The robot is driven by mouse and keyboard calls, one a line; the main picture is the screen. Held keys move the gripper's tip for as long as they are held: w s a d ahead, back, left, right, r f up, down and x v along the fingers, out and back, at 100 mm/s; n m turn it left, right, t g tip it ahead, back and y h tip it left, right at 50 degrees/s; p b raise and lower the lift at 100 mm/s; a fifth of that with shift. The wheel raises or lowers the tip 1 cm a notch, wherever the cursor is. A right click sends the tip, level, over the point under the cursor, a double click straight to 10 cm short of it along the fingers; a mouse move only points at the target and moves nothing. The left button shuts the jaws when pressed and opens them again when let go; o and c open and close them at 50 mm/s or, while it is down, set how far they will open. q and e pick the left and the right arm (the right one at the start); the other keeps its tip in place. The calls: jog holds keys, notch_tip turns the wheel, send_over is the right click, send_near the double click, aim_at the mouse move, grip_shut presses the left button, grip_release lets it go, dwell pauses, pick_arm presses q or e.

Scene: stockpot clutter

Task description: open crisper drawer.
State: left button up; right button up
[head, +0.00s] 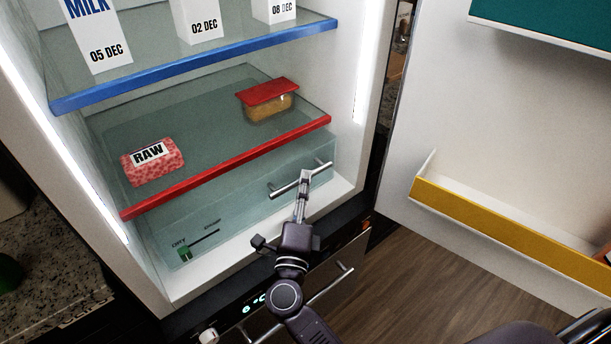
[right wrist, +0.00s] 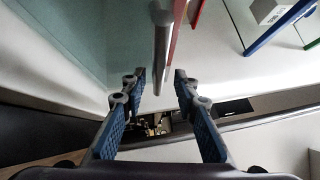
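The crisper drawer (head: 235,222) is a clear, greenish bin under the red-edged bottom shelf and looks shut. Its bar handle (head: 284,188) is grey metal on the right part of the front. My right gripper (head: 305,174) reaches up to this handle and hides part of it. In the right wrist view the handle bar (right wrist: 162,50) runs down between the two fingertips of my right gripper (right wrist: 158,78). The fingers are apart, with gaps on both sides of the bar. My left gripper is not in view.
A RAW meat pack (head: 152,163) and a red-lidded container (head: 266,103) sit on the red-edged shelf (head: 240,160). Cartons stand on the blue-edged shelf (head: 200,70) above. The fridge door (head: 500,130) stands open at right, with a yellow-edged bin (head: 500,222). A lower cabinet handle (head: 330,285) lies below.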

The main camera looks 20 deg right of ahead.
jog(key=shift+x, duration=1.15)
jog(key=shift+w+d, duration=0.15)
jog(key=shift+w, duration=0.1)
jog(key=shift+f, duration=0.1)
jog(key=c, duration=0.8)
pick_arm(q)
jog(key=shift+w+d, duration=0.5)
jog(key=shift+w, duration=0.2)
pick_arm(e)
grip_shut()
